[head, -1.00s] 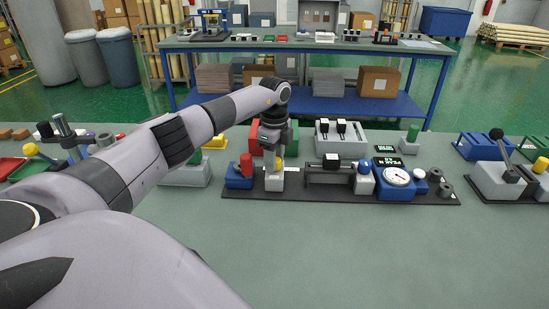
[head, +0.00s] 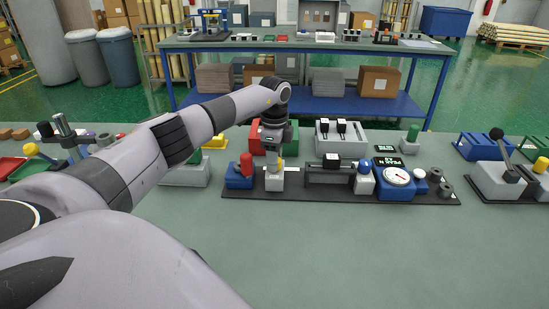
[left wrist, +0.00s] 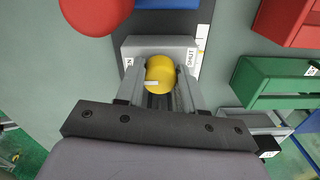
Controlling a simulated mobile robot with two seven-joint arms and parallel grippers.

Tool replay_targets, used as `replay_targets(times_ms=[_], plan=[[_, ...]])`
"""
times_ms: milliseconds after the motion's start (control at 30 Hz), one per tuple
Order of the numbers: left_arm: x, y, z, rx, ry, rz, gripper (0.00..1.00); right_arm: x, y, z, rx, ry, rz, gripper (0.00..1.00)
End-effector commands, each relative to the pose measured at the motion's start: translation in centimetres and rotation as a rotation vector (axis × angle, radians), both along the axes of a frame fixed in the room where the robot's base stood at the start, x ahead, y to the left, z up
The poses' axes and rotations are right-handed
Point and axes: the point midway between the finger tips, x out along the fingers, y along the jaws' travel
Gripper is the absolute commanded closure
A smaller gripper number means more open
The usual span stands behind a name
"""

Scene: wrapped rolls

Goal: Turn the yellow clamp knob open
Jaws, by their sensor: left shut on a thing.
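The yellow clamp knob (left wrist: 160,74) sits on a small light grey block (left wrist: 125,50), with a white mark on its top. A label reading SHUT is on the right side of the block in the left wrist view. My left gripper (left wrist: 158,92) has its two fingers on either side of the knob and is shut on it. In the head view my left gripper (head: 274,161) points straight down over the grey block (head: 274,182), and the knob is mostly hidden between the fingers. My right gripper is in neither view.
The block stands on a dark board (head: 310,194). A blue block with a red knob (head: 246,164) is close on the left. A black slide fixture (head: 331,170) and a blue dial gauge (head: 396,180) are to the right. The front of the bench is clear.

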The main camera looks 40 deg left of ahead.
Motion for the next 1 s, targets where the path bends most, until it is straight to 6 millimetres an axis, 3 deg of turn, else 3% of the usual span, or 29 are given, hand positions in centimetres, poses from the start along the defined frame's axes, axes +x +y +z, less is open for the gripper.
replay_targets(times_ms=[33, 67, 100, 133, 467, 800, 1000], plan=[[0.0, 0.2, 0.2, 0.002, -0.004, 0.007, 0.93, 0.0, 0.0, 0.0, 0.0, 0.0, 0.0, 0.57], [0.0, 0.2, 0.2, 0.002, -0.004, 0.007, 0.53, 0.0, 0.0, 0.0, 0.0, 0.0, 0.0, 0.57], [0.0, 0.2, 0.2, 0.002, -0.003, 0.006, 0.4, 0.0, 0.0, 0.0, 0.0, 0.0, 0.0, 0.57], [0.0, 0.2, 0.2, 0.001, -0.004, 0.006, 0.37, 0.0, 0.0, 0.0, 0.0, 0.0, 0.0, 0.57], [0.1, 0.1, 0.4, 0.0, -0.004, 0.002, 0.37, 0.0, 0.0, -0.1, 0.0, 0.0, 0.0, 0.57], [0.1, 0.1, 5.5, 0.001, -0.005, 0.004, 0.37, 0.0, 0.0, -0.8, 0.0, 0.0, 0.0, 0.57], [0.0, 0.1, 7.2, 0.001, -0.004, 0.004, 0.37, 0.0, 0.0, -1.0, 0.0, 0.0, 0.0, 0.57]])
